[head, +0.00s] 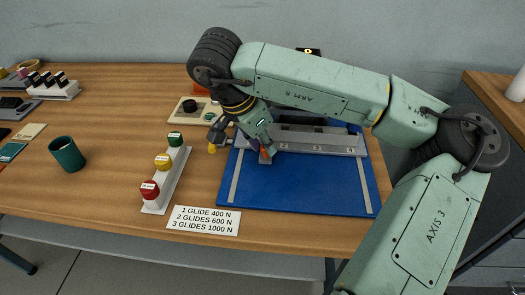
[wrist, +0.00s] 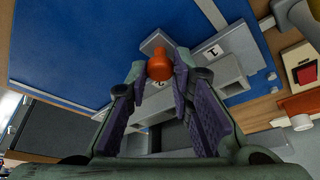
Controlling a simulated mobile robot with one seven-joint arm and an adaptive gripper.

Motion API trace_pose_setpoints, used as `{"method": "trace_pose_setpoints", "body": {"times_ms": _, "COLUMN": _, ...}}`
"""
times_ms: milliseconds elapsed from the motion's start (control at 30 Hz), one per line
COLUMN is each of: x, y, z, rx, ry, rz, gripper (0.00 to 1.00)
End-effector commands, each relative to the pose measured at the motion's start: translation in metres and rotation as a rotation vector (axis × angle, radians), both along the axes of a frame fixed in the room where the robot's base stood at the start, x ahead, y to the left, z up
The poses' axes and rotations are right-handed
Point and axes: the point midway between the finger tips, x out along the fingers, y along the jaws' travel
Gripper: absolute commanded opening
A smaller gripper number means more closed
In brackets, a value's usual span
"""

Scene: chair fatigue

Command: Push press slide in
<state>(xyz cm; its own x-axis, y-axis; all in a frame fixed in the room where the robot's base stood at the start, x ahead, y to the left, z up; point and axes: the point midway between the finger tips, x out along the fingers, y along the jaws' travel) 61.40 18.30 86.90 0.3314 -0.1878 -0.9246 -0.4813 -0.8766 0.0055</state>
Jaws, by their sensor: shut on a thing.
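The grey press slide (head: 318,148) is a long bar with number labels, lying across the back part of a blue base plate (head: 300,193). My gripper (head: 266,153) is at the left part of the bar in the head view, tilted down. In the wrist view my gripper (wrist: 159,68) is shut on an orange-red knob (wrist: 159,66), which sits between the two fingertips. My arm covers part of the back of the press.
White strips (head: 236,177) run along the plate's sides. Left of it stand a rack with green, yellow and red knobs (head: 163,162), a force card (head: 204,219), a green cup (head: 67,154) and a control box (head: 195,108). The plate's front is clear.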

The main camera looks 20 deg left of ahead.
Motion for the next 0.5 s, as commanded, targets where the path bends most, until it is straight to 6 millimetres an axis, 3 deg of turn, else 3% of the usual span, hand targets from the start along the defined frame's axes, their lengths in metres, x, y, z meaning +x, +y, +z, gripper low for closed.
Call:
{"method": "trace_pose_setpoints", "body": {"times_ms": 167, "x": 0.0037, "y": 0.0014, "z": 0.0024, "rx": 0.009, "ry": -0.012, "rz": -0.005, "gripper": 0.00}}
{"method": "trace_pose_setpoints", "body": {"times_ms": 200, "x": 0.0039, "y": 0.0014, "z": 0.0026, "rx": 0.010, "ry": -0.013, "rz": -0.006, "gripper": 0.23}}
{"method": "trace_pose_setpoints", "body": {"times_ms": 500, "x": 0.0026, "y": 0.0009, "z": 0.0020, "rx": 0.007, "ry": -0.009, "rz": -0.004, "gripper": 0.41}}
